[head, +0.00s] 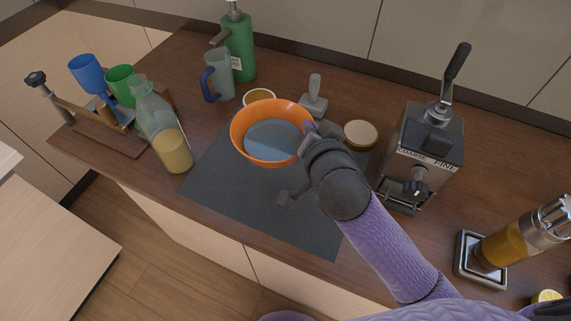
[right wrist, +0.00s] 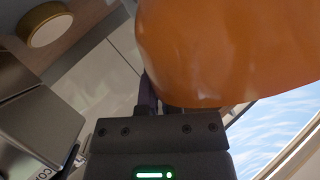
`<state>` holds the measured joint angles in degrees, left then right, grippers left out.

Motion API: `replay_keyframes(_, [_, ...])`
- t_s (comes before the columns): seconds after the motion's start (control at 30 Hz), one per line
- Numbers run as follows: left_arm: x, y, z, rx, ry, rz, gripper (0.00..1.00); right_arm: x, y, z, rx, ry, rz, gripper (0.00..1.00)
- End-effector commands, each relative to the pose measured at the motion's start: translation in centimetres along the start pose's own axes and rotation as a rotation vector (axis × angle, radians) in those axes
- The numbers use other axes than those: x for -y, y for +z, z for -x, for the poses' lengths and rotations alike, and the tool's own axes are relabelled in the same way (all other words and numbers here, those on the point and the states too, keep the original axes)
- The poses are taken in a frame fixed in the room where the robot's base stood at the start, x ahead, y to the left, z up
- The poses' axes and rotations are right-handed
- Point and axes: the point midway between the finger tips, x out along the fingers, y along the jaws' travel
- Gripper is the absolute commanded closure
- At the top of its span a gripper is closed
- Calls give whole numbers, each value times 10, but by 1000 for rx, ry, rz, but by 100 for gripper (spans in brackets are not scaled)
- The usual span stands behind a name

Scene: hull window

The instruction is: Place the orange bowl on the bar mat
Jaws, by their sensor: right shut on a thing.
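The orange bowl (head: 238,131) has a grey-blue inside and shows over the back part of the dark grey bar mat (head: 270,208). My right gripper (head: 308,138) is shut on the bowl's right rim. In the right wrist view the bowl (right wrist: 225,50) fills the upper right, and the gripper (right wrist: 160,105) meets its edge. I cannot tell for sure whether the bowl touches the mat or hangs just above it. The front of the mat is bare, and my forearm crosses its right side. My left gripper is not in view.
A glass carafe (head: 165,130) stands at the mat's left edge. A small bowl (head: 259,96), a tamper (head: 314,100) and a round lidded jar (head: 360,134) stand behind it. A grinder (head: 425,150) stands to the right. A cup rack (head: 110,128) is at the far left.

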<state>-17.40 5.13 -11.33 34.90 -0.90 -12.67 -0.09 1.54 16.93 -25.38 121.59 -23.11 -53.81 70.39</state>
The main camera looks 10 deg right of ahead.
Motion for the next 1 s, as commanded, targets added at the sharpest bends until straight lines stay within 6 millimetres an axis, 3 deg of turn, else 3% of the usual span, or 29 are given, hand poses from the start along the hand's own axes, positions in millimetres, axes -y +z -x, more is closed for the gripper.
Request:
replay_keyframes(0.1, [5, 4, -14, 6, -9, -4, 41, -17, 27, -10, 3, 3, 7, 100])
replay_keyframes(0.4, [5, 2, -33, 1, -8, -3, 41, -43, 68, -28, 1, 1, 5, 100])
replay_keyframes(0.8, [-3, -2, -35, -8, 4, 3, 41, -46, 73, -30, 1, 0, 2, 100])
replay_keyframes(1.0, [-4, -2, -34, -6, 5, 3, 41, -46, 73, -29, 2, 1, 4, 59])
